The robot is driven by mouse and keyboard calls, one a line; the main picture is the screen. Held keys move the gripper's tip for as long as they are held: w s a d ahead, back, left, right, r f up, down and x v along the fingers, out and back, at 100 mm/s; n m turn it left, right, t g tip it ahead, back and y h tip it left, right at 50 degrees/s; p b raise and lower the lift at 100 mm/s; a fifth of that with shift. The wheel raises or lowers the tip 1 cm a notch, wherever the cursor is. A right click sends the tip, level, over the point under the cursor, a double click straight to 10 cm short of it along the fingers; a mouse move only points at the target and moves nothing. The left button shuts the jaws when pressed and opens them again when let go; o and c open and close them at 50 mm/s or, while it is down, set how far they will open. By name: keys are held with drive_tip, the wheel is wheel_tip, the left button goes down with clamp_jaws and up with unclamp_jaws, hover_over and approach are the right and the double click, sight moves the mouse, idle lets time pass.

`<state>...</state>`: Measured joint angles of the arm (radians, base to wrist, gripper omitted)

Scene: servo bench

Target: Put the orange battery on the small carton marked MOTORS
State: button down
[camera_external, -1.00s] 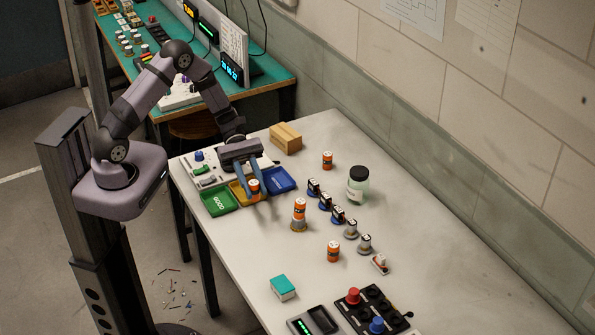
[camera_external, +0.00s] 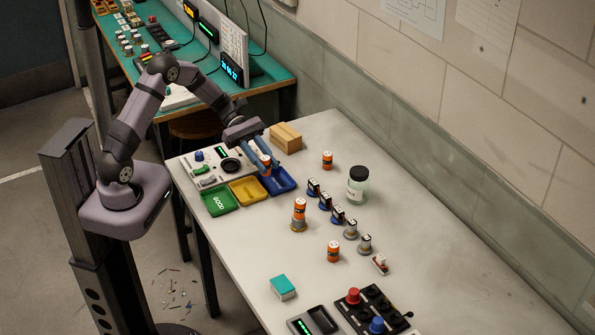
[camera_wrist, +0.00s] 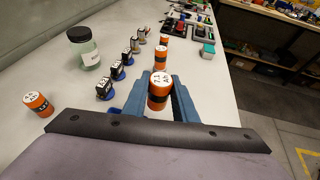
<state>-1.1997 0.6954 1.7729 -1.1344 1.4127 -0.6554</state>
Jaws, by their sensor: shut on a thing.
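My gripper (camera_external: 264,165) is shut on an orange battery (camera_external: 265,160) with a black band, held upright above the blue tray. In the wrist view the held battery (camera_wrist: 159,92) stands between the blue fingers, its white top showing a printed mark too small to read surely. A small tan carton (camera_external: 286,137) lies at the back of the table, behind and to the right of my gripper, apart from it. No marking on it can be read. The carton does not show in the wrist view.
Green (camera_external: 219,201), yellow (camera_external: 247,191) and blue (camera_external: 284,181) trays stand by a white tester (camera_external: 207,170). Other orange batteries (camera_external: 327,160) stand about, one (camera_external: 299,213) on a small base. A row of small servos (camera_external: 325,201) and a lidded jar (camera_external: 357,186) stand right of the trays.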

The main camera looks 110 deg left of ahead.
drive_tip(key=w+a+r+n+t+y, duration=0.1)
drive_tip(key=a+r+n+y, duration=0.2)
drive_tip(key=a, duration=0.3)
drive_tip(key=a+r+n+t+y+b, duration=0.1)
drive_tip(key=a+r+n+y, duration=0.15)
drive_tip(key=a, duration=0.45)
drive_tip(key=w+a+r+n+t+y, duration=0.1)
drive_tip(key=a+r+n+y, duration=0.1)
drive_tip(key=a+n+y, duration=0.3)
drive_tip(key=n+g+y, duration=0.3)
drive_tip(key=n+y, duration=0.1)
drive_tip(key=y, duration=0.1)
hover_over(285, 131)
drive_tip(key=shift+f, duration=0.4)
drive_tip(key=shift+f, duration=0.1)
drive_tip(key=shift+f+p, duration=0.35)
drive_tip(key=shift+f, duration=4.55)
drive_tip(key=shift+f+b, duration=0.2)
drive_tip(key=shift+b, duration=0.1)
drive_tip(key=c, duration=1.4)
unclamp_jaws()
drive_tip(key=shift+c, duration=0.2)
